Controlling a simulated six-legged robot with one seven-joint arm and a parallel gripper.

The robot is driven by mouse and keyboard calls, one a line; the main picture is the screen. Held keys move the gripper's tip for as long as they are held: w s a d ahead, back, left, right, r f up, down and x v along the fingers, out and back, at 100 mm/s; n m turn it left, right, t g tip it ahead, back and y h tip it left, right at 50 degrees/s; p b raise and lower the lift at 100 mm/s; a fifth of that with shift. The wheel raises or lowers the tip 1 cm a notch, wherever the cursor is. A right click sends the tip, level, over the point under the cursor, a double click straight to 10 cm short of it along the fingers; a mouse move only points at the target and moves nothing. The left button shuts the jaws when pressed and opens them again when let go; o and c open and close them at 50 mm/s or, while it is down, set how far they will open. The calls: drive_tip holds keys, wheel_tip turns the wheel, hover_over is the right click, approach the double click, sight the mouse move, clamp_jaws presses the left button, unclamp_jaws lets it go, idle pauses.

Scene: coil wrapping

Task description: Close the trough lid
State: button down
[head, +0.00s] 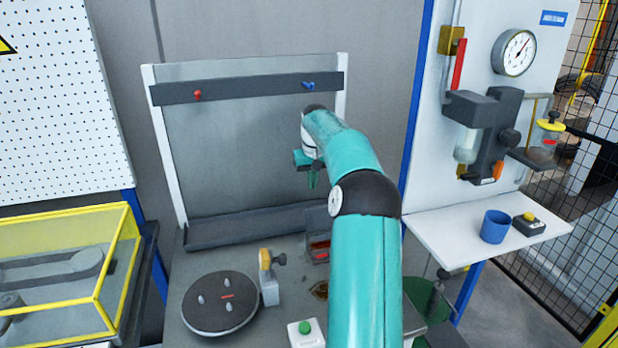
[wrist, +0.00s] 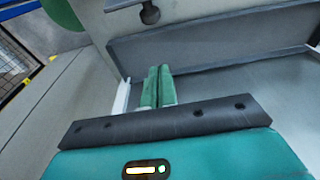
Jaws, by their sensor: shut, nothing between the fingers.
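My gripper (head: 310,172) is in front of the grey upright panel (head: 240,150) in the head view, above the bench. In the wrist view my gripper's two green fingers (wrist: 158,86) lie side by side, shut and empty. A long dark grey trough-like ledge (head: 240,228) runs along the panel's foot. A small grey box (head: 319,250) with red inside stands open at the top, a grey plate behind it. Which part is the trough lid I cannot tell for certain. A long grey strip (wrist: 200,42) lies beyond the fingertips in the wrist view, with a dark knob (wrist: 150,13) above it.
A dark round plate (head: 220,302) with several pegs sits at the bench's front left. A grey block with a yellow top (head: 268,275) and a green button box (head: 305,332) stand beside it. A blue cup (head: 495,227) is on the white right shelf (head: 450,235).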

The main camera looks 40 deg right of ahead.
sight(318, 217)
wheel_tip(318, 217, down, 5)
drive_tip(key=s+a, duration=0.1)
drive_tip(key=s, duration=0.1)
drive_tip(key=shift+s+a+f, duration=0.15)
drive_tip(key=shift+s+a, duration=0.05)
drive_tip(key=shift+a, duration=0.05)
drive_tip(key=shift+s, duration=0.1)
idle(0.4)
drive_tip(key=shift+s+a+t, duration=0.1)
drive_tip(key=shift+s+t, duration=0.05)
drive_tip(key=shift+t, duration=0.15)
